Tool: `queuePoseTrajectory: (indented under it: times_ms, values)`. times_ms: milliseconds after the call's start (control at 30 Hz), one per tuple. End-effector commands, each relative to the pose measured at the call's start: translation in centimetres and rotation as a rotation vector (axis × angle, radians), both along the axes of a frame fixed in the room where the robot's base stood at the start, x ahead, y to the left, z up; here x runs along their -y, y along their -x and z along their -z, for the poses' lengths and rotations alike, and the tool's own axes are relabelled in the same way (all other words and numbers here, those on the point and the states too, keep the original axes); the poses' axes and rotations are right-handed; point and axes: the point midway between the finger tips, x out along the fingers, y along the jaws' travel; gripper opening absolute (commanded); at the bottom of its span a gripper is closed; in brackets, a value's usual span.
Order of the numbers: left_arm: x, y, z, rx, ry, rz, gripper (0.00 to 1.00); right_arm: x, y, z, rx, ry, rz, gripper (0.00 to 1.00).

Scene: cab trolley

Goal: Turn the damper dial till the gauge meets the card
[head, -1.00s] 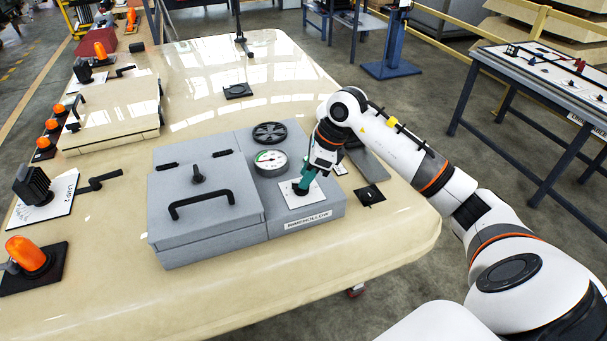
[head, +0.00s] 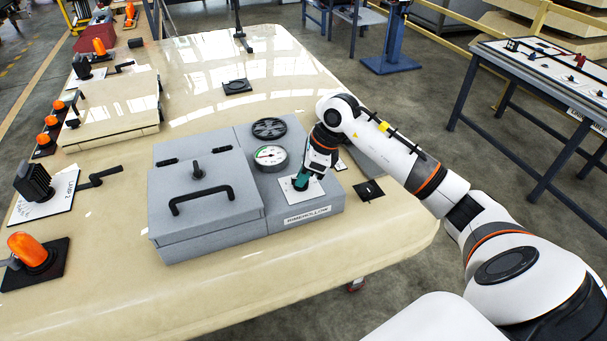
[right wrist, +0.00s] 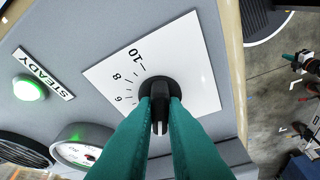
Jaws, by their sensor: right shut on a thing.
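The damper dial is a black knob (right wrist: 160,88) on a white scale plate (head: 316,193) with numbers; 6, 8 and 10 read in the right wrist view. My right gripper (head: 300,183) has its green fingers shut on the knob, one on each side; its fingertips (right wrist: 160,103) show in the right wrist view. The round gauge (head: 271,157) with a white face and a green mark sits behind the dial; part of it shows in the right wrist view (right wrist: 75,152). Its needle is too small to read. I cannot make out the card.
A green lamp (right wrist: 29,88) glows beside a STEADY label (right wrist: 45,73). The grey box's lidded part (head: 205,190) with a black handle is to the left. Orange lamps and levers stand along the table's left side.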

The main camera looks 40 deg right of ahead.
Motion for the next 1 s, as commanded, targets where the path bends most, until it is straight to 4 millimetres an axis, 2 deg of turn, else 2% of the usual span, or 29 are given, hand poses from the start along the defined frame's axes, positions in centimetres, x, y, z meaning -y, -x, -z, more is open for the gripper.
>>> queuePoseTrajectory:
  times_ms: [267,1000]
  values:
    - [0.0,0.0,1.2,0.0,0.0,-0.001,0.0,0.0,0.0,0.2,0.003,0.003,0.111,0.0]
    - [0.0,0.0,5.7,0.001,0.0,-0.002,0.0,-0.4,0.1,0.0,0.006,0.0,0.711,0.0]
